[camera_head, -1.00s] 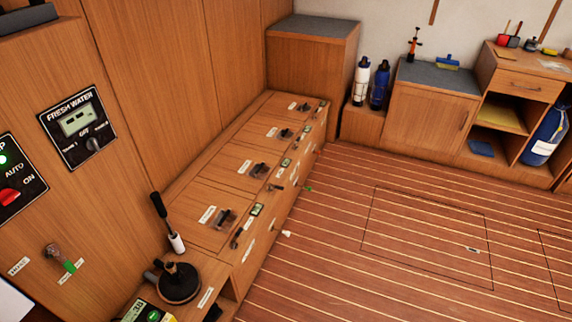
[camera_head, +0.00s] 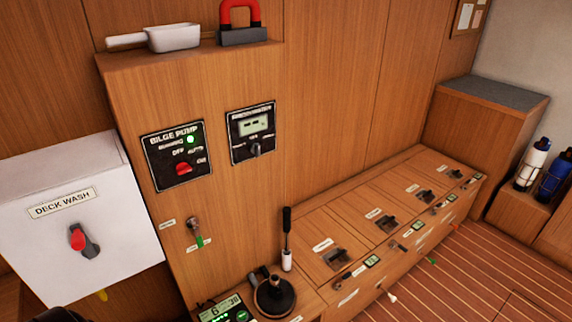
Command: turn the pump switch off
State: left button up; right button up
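The bilge pump panel (camera_head: 160,182) is a black plate on the wooden wall, left of centre. Its red knob (camera_head: 183,169) sits below the markings OFF and AUTO, with ON to its right. The knob looks turned towards the ON side, but its exact pointing is too small to be sure of. A green light (camera_head: 190,139) beside the word RUNNING is lit. Neither of my grippers can be made out. A dark shape at the bottom left edge is too cut off to identify.
A white deck wash box (camera_head: 110,250) with a red-and-grey handle (camera_head: 82,240) juts out at left. The fresh water panel (camera_head: 252,132) is right of the pump panel. A lever (camera_head: 287,240) and dark round fitting (camera_head: 274,297) stand below. A white scoop (camera_head: 172,38) lies on top.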

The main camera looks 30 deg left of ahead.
aim_at(184, 167)
jog(key=u, duration=1.65)
